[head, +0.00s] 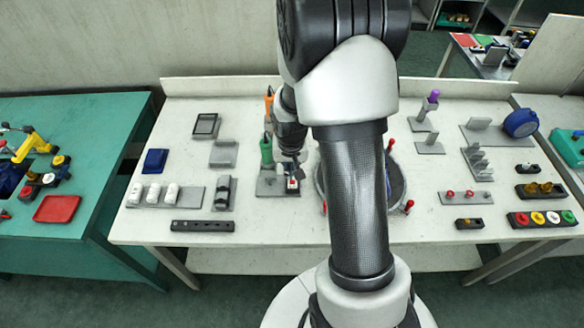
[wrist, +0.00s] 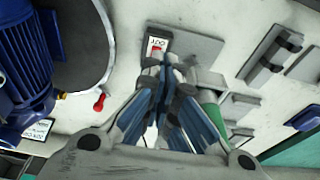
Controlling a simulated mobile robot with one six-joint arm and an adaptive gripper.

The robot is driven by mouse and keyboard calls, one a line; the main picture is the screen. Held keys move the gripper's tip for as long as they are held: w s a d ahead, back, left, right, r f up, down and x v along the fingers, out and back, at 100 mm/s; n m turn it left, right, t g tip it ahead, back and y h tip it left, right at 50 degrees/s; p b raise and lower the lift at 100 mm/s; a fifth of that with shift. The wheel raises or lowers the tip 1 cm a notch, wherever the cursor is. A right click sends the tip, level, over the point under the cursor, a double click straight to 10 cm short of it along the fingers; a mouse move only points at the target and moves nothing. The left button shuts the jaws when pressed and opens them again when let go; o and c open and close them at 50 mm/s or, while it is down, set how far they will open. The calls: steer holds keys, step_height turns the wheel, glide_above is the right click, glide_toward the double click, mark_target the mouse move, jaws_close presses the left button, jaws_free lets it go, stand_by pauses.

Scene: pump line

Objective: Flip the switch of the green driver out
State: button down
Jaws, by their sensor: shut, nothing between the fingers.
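The green driver (head: 266,151) stands upright at a grey stand (head: 270,188) left of my arm in the head view. Part of its green body shows beside my fingers in the wrist view (wrist: 214,117). The switch (head: 292,184) is a small dark box with a white and red face at the stand's right side. In the wrist view the switch box (wrist: 157,44) has a white label reading OUT and a red part, just beyond my fingertips. My gripper (wrist: 164,64) is shut and empty, its tips close to the switch. I cannot tell whether they touch it.
An orange driver (head: 269,104) stands behind the green one. A round dark platform with red knobs (head: 408,206) lies right of the switch, mostly behind my arm; a blue motor (wrist: 25,60) sits on it. Grey fixtures with white cylinders (head: 154,193) stand to the left.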

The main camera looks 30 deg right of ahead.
steer(key=shift+s+a+r+p, duration=0.15)
steer(key=shift+s+a+r, duration=0.15)
steer(key=shift+r, duration=0.35)
steer(key=shift+s+a+r+p, duration=0.2)
steer(key=shift+s+r, duration=0.25)
steer(key=shift+r, duration=0.25)
steer(key=shift+s+a+r+p, duration=0.1)
steer(key=shift+s+a+r, duration=0.2)
steer(key=shift+r, duration=0.35)
steer(key=s+a+r+n+t, duration=0.1)
steer(key=s+a+r, duration=0.1)
steer(key=a+r, duration=0.35)
steer(key=s+a+r+n, duration=0.2)
steer(key=s+r, duration=0.1)
steer(key=r, duration=0.5)
steer(key=s+a+r+n, duration=0.2)
steer(key=s+a+r, duration=0.1)
steer(key=s, duration=0.3)
steer(key=s+a+r+n+t+y, duration=0.1)
steer(key=s+a+r, duration=0.3)
steer(key=s+r, duration=0.1)
steer(key=shift+s+a+r+n+t, duration=0.2)
steer(key=shift+s+n+t, duration=0.15)
steer(key=shift+s, duration=0.5)
